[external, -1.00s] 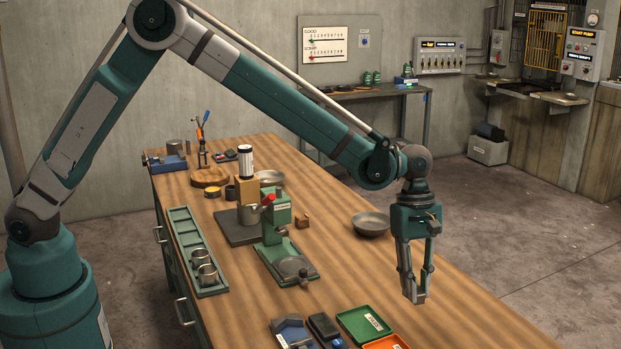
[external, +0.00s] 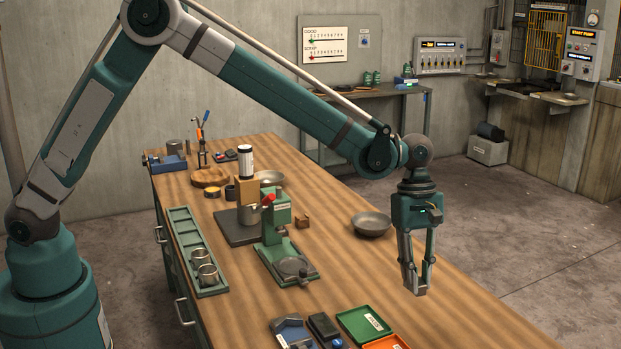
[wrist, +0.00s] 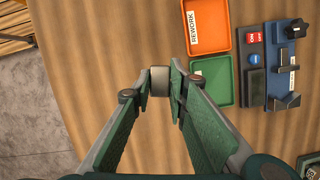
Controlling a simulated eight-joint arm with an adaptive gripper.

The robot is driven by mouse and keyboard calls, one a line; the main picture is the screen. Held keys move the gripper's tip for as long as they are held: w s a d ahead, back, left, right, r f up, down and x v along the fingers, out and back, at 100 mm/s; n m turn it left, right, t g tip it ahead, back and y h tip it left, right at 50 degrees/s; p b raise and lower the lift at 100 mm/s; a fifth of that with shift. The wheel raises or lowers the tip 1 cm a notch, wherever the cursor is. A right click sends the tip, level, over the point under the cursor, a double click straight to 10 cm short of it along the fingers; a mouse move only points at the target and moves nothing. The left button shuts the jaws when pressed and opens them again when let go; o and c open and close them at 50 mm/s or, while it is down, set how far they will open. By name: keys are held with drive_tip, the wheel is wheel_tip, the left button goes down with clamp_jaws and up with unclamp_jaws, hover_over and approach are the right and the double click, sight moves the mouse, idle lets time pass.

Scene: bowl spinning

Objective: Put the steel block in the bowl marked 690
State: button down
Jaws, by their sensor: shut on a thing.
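My gripper (external: 415,288) hangs above the right edge of the wooden bench, its fingers pointing down. It is shut on a small grey block, the steel block (wrist: 159,81), which shows between the fingertips in the wrist view. The fingers hide part of the block. A grey metal bowl (external: 371,224) sits on the bench behind and to the left of my gripper, apart from it. A second metal bowl (external: 270,178) stands farther back, partly hidden by other things. I cannot read a 690 mark on either bowl.
A green press (external: 276,222) stands mid-bench, beside a long green tray (external: 182,228) with metal cups. The bench between gripper and near bowl looks clear.

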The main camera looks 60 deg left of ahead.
drive_tip(key=shift+a, duration=0.15)
drive_tip(key=w+a+n+t, duration=0.15)
drive_tip(key=w+a, duration=0.25)
drive_tip(key=a, duration=1.2)
drive_tip(key=w+a+n, duration=0.2)
drive_tip(key=w+a, duration=0.2)
drive_tip(key=a, duration=1.3)
drive_tip(key=w+a+n, duration=0.2)
drive_tip(key=w+a, duration=0.2)
drive_tip(key=a, duration=1.2)
drive_tip(key=r+n+t+p, duration=0.1)
drive_tip(key=r+n+p, duration=0.1)
drive_tip(key=n, duration=0.4)
hover_over(268, 181)
drive_tip(key=d, duration=0.1)
drive_tip(key=shift+s+d+f+y, duration=0.15)
drive_tip(key=shift+s+y, duration=0.2)
drive_tip(key=shift+y, duration=0.05)
drive_tip(key=shift+f, duration=3.15)
drive_tip(key=shift+f, duration=0.1)
